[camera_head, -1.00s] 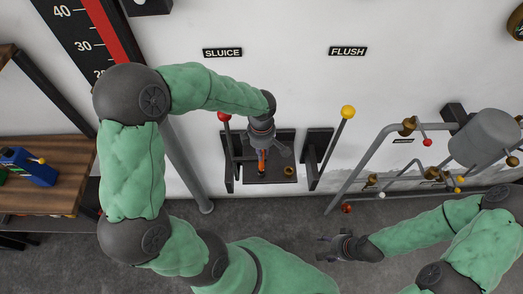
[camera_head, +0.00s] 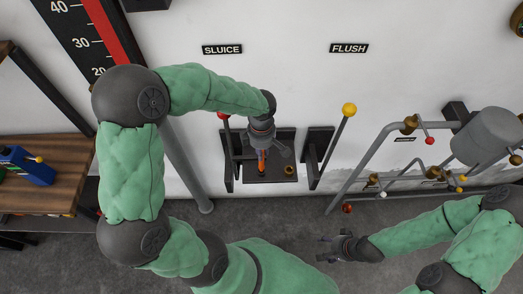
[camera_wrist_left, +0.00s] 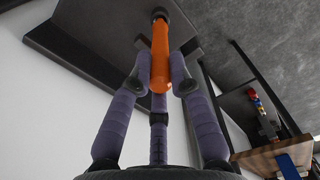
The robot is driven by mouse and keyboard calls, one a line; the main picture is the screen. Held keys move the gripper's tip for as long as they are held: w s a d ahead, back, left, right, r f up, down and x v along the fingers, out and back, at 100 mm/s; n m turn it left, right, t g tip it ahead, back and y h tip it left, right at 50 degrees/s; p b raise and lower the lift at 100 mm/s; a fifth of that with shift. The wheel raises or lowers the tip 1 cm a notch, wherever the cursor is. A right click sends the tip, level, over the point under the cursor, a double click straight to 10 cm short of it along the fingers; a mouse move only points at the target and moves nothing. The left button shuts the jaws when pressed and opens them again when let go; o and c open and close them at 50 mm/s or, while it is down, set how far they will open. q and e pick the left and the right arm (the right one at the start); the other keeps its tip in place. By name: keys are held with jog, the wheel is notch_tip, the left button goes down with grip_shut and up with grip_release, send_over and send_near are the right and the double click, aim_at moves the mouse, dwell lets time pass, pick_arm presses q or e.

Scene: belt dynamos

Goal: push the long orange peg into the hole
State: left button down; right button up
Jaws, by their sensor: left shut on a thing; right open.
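The long orange peg (camera_head: 261,164) stands roughly upright over the dark plate (camera_head: 268,177) between two black brackets low on the wall. My left gripper (camera_head: 263,149) is above the plate and shut on the peg. The hole is hidden there, so how deep the peg sits cannot be told. A brass ring (camera_head: 289,170) lies on the plate to the right. My right gripper (camera_head: 324,249) is open and empty above the floor.
A red-knobbed lever (camera_head: 225,117) and a yellow-knobbed lever (camera_head: 348,110) flank the plate. Grey pipes with valves (camera_head: 410,125) stand at the right. A wooden shelf (camera_head: 60,180) is at the left. The floor in front is clear.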

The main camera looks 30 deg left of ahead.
pick_arm(q)
jog(key=shift+f+b, duration=1.2)
jog(key=shift+f, duration=0.05)
jog(key=c, duration=1.1)
grip_release()
jog(key=shift+r, duration=0.15)
notch_tip(320, 180, up, 12)
jog(key=shift+f, duration=0.1)
